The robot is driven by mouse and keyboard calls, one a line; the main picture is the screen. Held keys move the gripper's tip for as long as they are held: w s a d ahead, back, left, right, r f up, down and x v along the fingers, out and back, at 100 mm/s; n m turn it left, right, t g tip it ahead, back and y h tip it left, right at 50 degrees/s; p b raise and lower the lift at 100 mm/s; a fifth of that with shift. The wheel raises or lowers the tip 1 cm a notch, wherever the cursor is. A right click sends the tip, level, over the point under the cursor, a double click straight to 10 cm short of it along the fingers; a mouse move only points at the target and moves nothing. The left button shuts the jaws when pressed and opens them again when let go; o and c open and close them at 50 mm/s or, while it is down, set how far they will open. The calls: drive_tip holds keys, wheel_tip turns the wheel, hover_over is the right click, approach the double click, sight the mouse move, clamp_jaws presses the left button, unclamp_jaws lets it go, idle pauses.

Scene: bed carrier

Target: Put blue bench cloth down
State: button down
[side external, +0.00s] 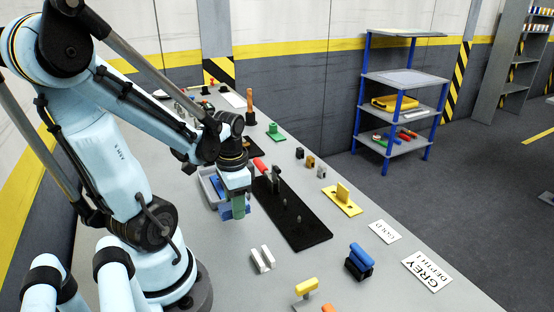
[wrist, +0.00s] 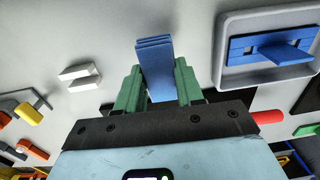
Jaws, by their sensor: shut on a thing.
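My gripper (side external: 238,206) hangs above the grey bench, at the left side of the black board. Its two green fingers (wrist: 156,75) are shut on the blue bench cloth (wrist: 155,52), a folded, layered blue piece that stands out beyond the fingertips in the wrist view. In the side view only small blue parts of the cloth (side external: 225,212) show around the green fingers. I cannot tell whether the cloth touches the bench.
A grey tray (wrist: 222,48) beside my gripper holds a blue piece with an upright fin (wrist: 285,53). A black board (side external: 300,228) with pegs lies to the right. A white block (side external: 262,259), a blue-topped black block (side external: 360,261) and a yellow-topped piece (side external: 305,287) stand nearer.

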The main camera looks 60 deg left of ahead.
sight(237, 226)
drive_tip(key=shift+a+f, duration=0.2)
drive_tip(key=shift+f, duration=1.9)
drive_tip(key=c, duration=0.7)
unclamp_jaws()
drive_tip(key=shift+f, duration=0.15)
drive_tip(key=shift+d+r, duration=0.2)
drive_tip(key=shift+r, duration=5.9)
drive_tip(key=w+d+r+t, duration=0.1)
drive_tip(key=w+d+t, duration=0.6)
drive_tip(key=w+d, duration=0.3)
drive_tip(key=d, duration=0.3)
drive_tip(key=shift+w+d+r, duration=0.3)
drive_tip(key=shift+d+r, duration=0.05)
